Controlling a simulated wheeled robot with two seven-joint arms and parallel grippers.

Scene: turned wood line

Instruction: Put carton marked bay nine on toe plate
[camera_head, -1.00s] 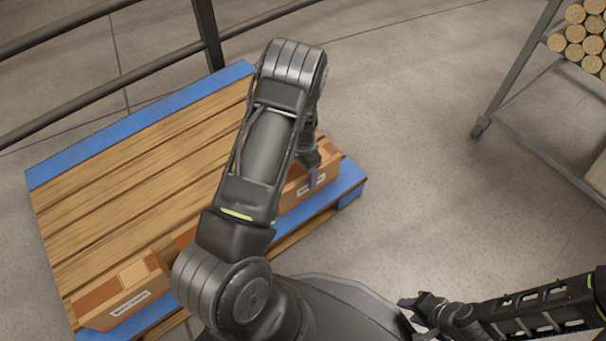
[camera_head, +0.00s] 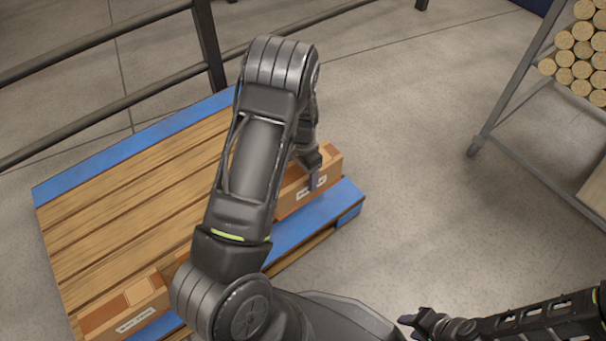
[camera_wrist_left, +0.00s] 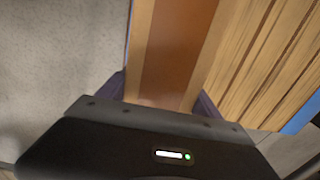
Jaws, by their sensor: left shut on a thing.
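A brown carton (camera_head: 294,197) with a white label is at the right end of the blue-edged pallet (camera_head: 300,233); the label is too small to read. My left gripper (camera_head: 315,178) is shut on this carton, seemingly just above the pallet. In the left wrist view the carton's top (camera_wrist_left: 170,50), with a darker brown band, lies between the fingers. My left arm hides part of the carton and the pallet's middle. My right gripper (camera_head: 418,322) is empty at the lower right, its fingers apart. No toe plate can be made out.
Another labelled carton (camera_head: 125,311) sits at the pallet's near left corner, with part of one more beside my arm. A dark railing (camera_head: 208,45) runs behind the pallet. A wheeled rack (camera_head: 505,95) with round logs (camera_head: 580,60) stands at right. Floor between is clear.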

